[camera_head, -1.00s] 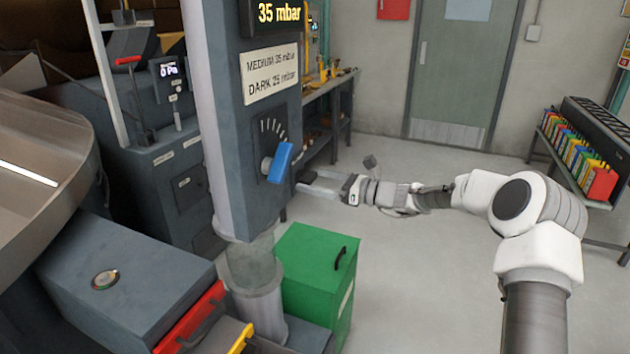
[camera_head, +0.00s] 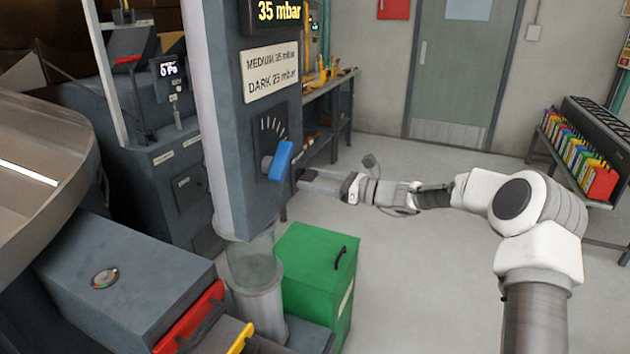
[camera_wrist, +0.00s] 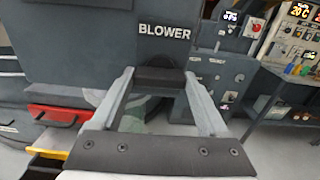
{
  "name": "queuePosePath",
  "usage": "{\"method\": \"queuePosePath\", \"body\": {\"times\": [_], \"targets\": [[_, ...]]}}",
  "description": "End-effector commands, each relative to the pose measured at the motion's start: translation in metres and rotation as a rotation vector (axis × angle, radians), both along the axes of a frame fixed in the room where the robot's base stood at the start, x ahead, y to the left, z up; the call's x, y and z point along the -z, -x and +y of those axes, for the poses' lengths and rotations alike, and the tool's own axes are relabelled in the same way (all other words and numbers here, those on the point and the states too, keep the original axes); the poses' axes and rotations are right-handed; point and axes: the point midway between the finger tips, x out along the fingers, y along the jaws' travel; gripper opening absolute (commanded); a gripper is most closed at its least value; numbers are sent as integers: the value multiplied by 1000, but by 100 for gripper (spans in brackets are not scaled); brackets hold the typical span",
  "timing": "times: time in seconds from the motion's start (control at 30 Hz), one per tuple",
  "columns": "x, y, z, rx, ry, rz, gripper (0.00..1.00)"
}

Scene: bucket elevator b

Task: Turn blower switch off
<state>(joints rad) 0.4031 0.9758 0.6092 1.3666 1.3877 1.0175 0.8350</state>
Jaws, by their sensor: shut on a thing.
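The BLOWER label (camera_wrist: 164,32) is in white letters on the dark grey panel in the wrist view. Just below it, a dark, rounded switch (camera_wrist: 159,76) sits between my gripper's two long grey fingers. My gripper (camera_wrist: 160,88) is shut on this switch at the fingertips. In the head view my gripper (camera_head: 314,182) reaches left to the column's right side, just below and right of the blue lever (camera_head: 281,160). The switch is hidden there by the column, and its exact angle is hard to tell.
The grey column (camera_head: 232,130) carries a 35 mbar display (camera_head: 279,12) and a label plate (camera_head: 271,73). A green box (camera_head: 318,270) stands on the floor below my gripper. A workbench (camera_head: 335,88) is behind.

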Motion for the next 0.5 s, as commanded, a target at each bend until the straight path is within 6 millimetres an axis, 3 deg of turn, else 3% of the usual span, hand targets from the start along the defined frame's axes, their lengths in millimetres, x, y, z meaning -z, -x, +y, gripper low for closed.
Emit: {"method": "queuePosePath", "body": {"times": [0.5], "targets": [[5, 0, 0, 0, 129, -354, 22]]}}
